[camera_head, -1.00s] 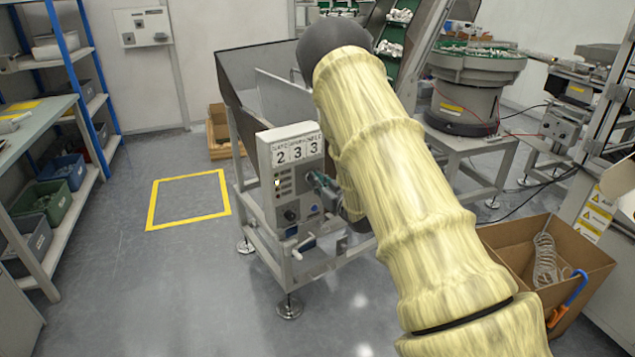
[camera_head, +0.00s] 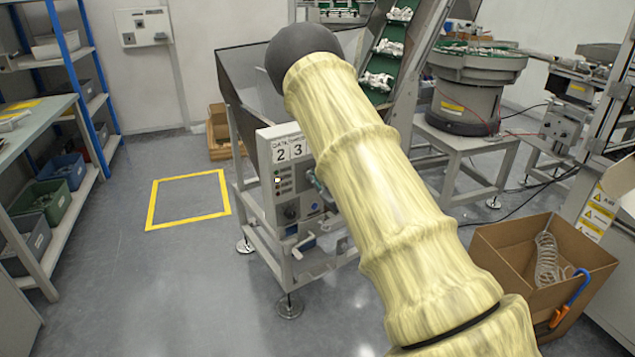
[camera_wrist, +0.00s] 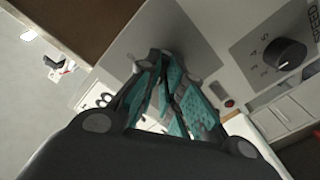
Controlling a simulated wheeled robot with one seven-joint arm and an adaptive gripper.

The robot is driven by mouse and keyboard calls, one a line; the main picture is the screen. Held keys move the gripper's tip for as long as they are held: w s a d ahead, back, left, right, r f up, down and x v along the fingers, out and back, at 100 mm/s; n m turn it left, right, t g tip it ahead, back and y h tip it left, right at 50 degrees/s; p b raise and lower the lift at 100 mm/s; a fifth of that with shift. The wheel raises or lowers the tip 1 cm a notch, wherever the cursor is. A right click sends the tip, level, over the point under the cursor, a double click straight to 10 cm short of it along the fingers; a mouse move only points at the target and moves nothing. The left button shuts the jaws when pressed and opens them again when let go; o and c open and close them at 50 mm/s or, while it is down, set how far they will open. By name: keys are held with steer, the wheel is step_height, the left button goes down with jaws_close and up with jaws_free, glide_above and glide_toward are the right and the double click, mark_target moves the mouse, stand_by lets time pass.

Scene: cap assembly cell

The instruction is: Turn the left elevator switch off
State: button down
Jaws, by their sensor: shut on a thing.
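The left elevator's grey control box (camera_head: 268,185) stands in the middle of the head view, with a numbered label on top and a column of small buttons. My gripper (camera_wrist: 170,75) has dark links and teal finger pads. In the wrist view its fingertips are close together at the grey panel (camera_wrist: 208,28). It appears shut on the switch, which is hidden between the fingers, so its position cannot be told. A black dial knob (camera_wrist: 285,53) sits to the right, apart from the fingers. In the head view my arm covers most of the gripper.
A grey hopper (camera_head: 232,85) rises behind the box. Shelves (camera_head: 75,205) line the left. The floor inside the yellow square outline (camera_head: 152,205) is clear.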

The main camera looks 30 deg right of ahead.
steer(key=shift+f+n+b, duration=0.1)
steer(key=shift+n+b, duration=0.3)
steer(key=shift+n, duration=1.2)
steer(key=c, duration=1.6)
jaws_free()
steer(key=shift+o, duration=0.2)
steer(key=s, duration=1.2)
